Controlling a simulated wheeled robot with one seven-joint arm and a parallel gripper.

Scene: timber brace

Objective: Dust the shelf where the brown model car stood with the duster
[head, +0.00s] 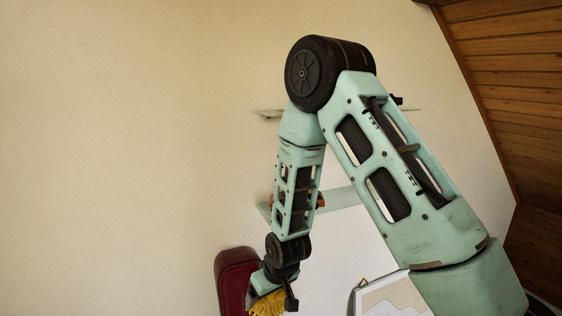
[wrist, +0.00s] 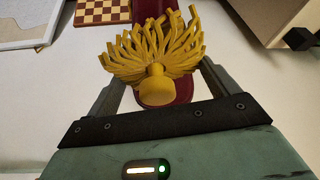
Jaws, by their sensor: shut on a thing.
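My gripper (head: 274,291) is low in the head view, in front of a dark red chair-like piece. It is shut on the yellow duster (head: 266,305), whose strands show beside it. In the wrist view the duster (wrist: 156,52) sits between the two fingers of my gripper (wrist: 158,82), strands fanned away from the palm. A pale green shelf (head: 345,197) is on the wall behind my arm, with a small orange-brown thing (head: 320,201) on it, mostly hidden. A higher pale shelf (head: 267,113) is also partly hidden. I cannot make out a brown model car for certain.
The dark red piece (head: 232,278) stands close behind my gripper. A framed picture (head: 392,300) is at the lower right. The wrist view shows a checkered board (wrist: 103,12) and a beige box-like thing (wrist: 258,14). The wall at left is bare.

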